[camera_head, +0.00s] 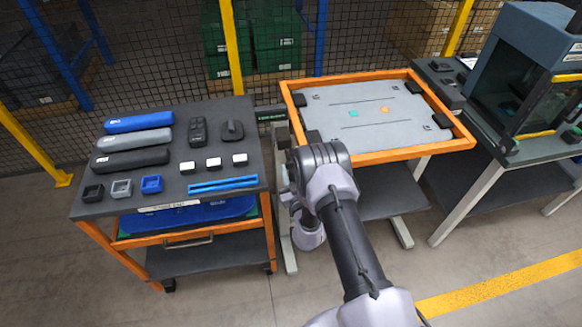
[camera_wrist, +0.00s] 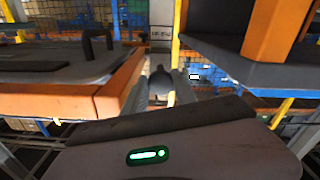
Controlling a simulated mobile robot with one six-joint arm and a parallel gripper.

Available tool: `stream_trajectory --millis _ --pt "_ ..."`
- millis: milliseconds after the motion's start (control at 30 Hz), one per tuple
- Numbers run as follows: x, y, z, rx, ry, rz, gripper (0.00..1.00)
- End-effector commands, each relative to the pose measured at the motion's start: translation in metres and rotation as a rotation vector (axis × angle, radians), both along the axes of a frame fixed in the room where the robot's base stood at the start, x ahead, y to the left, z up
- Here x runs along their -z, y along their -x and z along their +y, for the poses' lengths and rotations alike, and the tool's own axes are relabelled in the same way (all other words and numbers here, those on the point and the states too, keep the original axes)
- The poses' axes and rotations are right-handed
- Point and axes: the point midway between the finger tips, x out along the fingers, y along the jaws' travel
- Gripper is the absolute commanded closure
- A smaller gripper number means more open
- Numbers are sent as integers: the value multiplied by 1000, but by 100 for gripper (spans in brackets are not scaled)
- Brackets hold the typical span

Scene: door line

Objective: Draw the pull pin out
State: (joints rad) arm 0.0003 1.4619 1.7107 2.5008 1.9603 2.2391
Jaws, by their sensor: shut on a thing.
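In the wrist view, my gripper (camera_wrist: 160,94) reaches forward with its two grey fingers on either side of a dark rounded knob (camera_wrist: 160,80), which I take to be the pull pin's head. The gripper is shut on it. The pin's shaft and the hole it sits in cannot be made out. In the head view, my wrist and arm cover the gripper and the pin, in the gap between the tool cart (camera_head: 256,150) and the orange-framed table (camera_head: 372,157).
The cart top carries blue, grey and black cases, small boxes and blue rods (camera_head: 222,186). A grey panel (camera_head: 350,130) lies in the orange frame. A glazed cabinet (camera_head: 535,75) stands on a dark bench at right. Mesh fence runs behind. Open floor is in front.

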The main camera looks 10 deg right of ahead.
Motion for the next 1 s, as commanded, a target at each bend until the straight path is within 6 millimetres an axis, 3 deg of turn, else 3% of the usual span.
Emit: stream_trajectory --millis 67,100,133,400,533,767,1000 --pt "3 2 0 0 0 7 100" --pt "3 2 0 0 1 7 59" --pt "3 2 0 0 1 7 57" --pt "2 2 0 -1 1 5 57" --pt "2 12 0 -2 2 7 57" --pt "1 64 0 0 -1 9 57" --pt "-1 135 1 -4 0 8 57"
